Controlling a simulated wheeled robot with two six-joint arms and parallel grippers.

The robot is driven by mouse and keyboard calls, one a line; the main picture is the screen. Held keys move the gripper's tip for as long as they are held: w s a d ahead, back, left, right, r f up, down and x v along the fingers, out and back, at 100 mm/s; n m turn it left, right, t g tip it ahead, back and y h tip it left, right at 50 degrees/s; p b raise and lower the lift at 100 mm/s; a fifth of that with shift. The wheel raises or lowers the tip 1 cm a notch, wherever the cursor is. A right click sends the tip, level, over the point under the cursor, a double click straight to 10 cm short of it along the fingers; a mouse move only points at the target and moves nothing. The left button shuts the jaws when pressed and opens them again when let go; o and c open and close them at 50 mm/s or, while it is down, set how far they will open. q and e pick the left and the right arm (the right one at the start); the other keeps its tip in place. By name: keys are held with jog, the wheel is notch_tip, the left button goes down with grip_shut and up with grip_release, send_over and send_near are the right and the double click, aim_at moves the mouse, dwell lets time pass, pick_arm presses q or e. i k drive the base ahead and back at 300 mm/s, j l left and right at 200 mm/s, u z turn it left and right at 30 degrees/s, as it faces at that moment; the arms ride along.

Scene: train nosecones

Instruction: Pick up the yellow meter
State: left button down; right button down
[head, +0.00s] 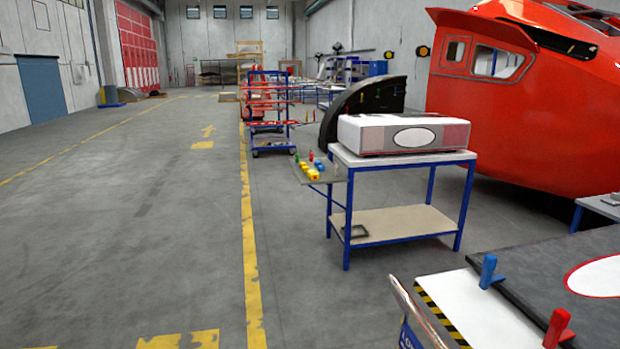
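Small yellow items (313,174) lie on a grey side shelf (335,178) at the left end of a blue-framed table (348,220), in the middle distance. They are too small to tell which one is the yellow meter. Small blue, red and green items are close beside them. Neither of my grippers is in view.
A white box-shaped part (385,135) sits on the table's top. A closer bench with a dark panel (535,275) and blue and red clamps fills the lower right. A large red nosecone (530,120) stands behind. The grey floor (140,220) at left is clear.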

aim_at(311, 173)
jog(key=i+j+u, duration=0.3)
jog(key=i+j, duration=0.3)
jog(key=j, duration=0.2)
jog(key=i+j+u, duration=0.3)
jog(key=i+j, duration=0.35)
jog(key=i+l+z, duration=0.1)
jog(key=i+z, duration=0.2)
jog(key=i, duration=0.2)
jog(key=i+z, duration=0.3)
jog(key=i, duration=0.2)
jog(key=i+j+z, duration=0.3)
jog(key=i, duration=0.2)
jog(key=i+j+z, duration=0.3)
jog(key=i, duration=0.15)
jog(key=i+l+z, duration=0.2)
jog(key=i+z, duration=0.25)
jog(key=i, duration=0.4)
jog(key=i+j+z, duration=0.1)
jog(key=i+z, duration=0.3)
jog(key=i, duration=0.5)
